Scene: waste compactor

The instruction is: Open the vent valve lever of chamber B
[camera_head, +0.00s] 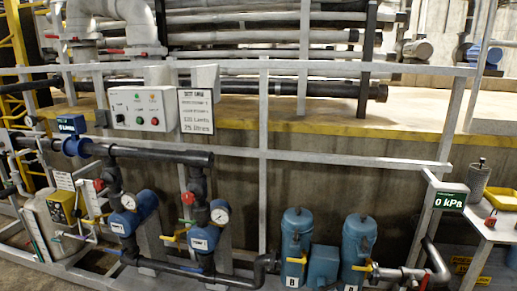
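A blue chamber (297,230) with a white label B (292,281) at its foot stands low, right of centre. A yellow lever (296,260) shows at its front; it looks roughly horizontal, but it is too small to tell its exact position. A second blue chamber (359,236) stands to its right, with its own yellow lever (362,268) and a label partly cut off by the bottom edge. A blue box-shaped part (323,262) sits between the two chambers. Neither of my grippers is in view.
A grey rail frame (263,160) stands in front of the concrete wall. Dark pipes with gauges (219,215) and more yellow levers (174,236) are at left. A pressure display (449,201) reads 0 kPa. A table with a yellow tray (503,198) is at right.

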